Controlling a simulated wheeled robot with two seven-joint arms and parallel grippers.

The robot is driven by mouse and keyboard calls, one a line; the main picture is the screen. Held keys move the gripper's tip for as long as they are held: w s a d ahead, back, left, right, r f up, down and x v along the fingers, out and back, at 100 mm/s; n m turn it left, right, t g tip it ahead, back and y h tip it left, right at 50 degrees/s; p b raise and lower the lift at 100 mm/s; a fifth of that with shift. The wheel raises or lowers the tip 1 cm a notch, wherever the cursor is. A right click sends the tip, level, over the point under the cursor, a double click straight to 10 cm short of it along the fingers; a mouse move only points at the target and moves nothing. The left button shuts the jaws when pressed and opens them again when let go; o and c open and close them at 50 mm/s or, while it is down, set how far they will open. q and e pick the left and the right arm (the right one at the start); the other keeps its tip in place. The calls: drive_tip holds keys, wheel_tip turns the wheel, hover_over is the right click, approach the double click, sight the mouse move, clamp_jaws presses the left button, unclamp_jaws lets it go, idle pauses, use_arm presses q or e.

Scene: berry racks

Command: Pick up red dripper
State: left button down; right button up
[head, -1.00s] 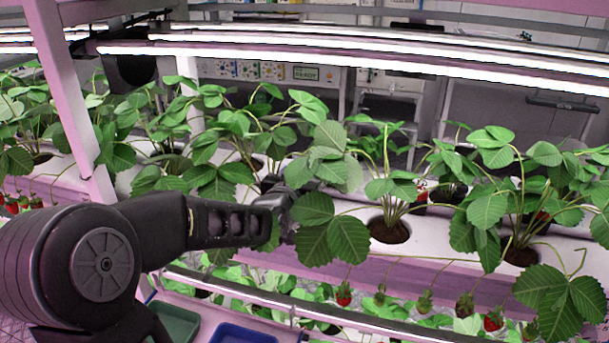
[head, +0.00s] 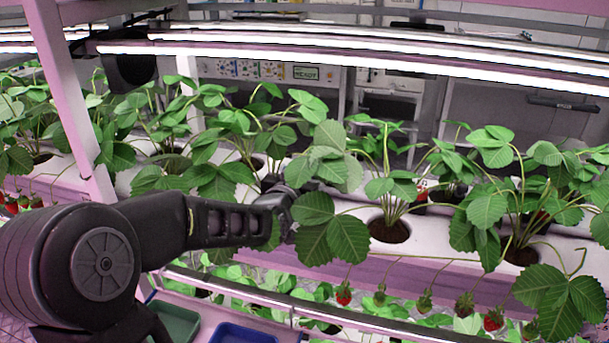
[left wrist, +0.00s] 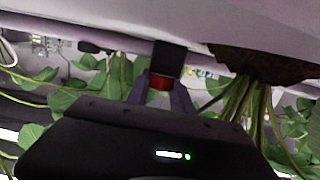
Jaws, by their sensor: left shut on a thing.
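The red dripper (left wrist: 161,82) shows in the left wrist view as a small red band below a black block, close to the white planter surface. My left gripper (left wrist: 160,92) is shut on it, with a grey finger on each side. In the head view my left gripper (head: 282,212) reaches among the strawberry leaves at the white gutter, left of a planting hole. Leaves and the gripper hide the dripper there. My right gripper is in neither view.
Strawberry plants (head: 390,185) stand in holes along the white gutter (head: 440,240), with leaves around my gripper. Red berries (head: 343,294) hang in front. A blue tray (head: 240,334) and a green tray (head: 178,322) lie below. A pink post (head: 68,100) stands at left.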

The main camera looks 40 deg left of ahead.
sight(304, 171)
use_arm(q)
wheel_tip(304, 171, up, 10)
drive_tip(key=shift+p, duration=0.3)
idle(0.4)
drive_tip(key=shift+r, duration=0.1)
idle(0.5)
drive_tip(key=shift+r+p, duration=1.4)
drive_tip(key=shift+f, duration=0.1)
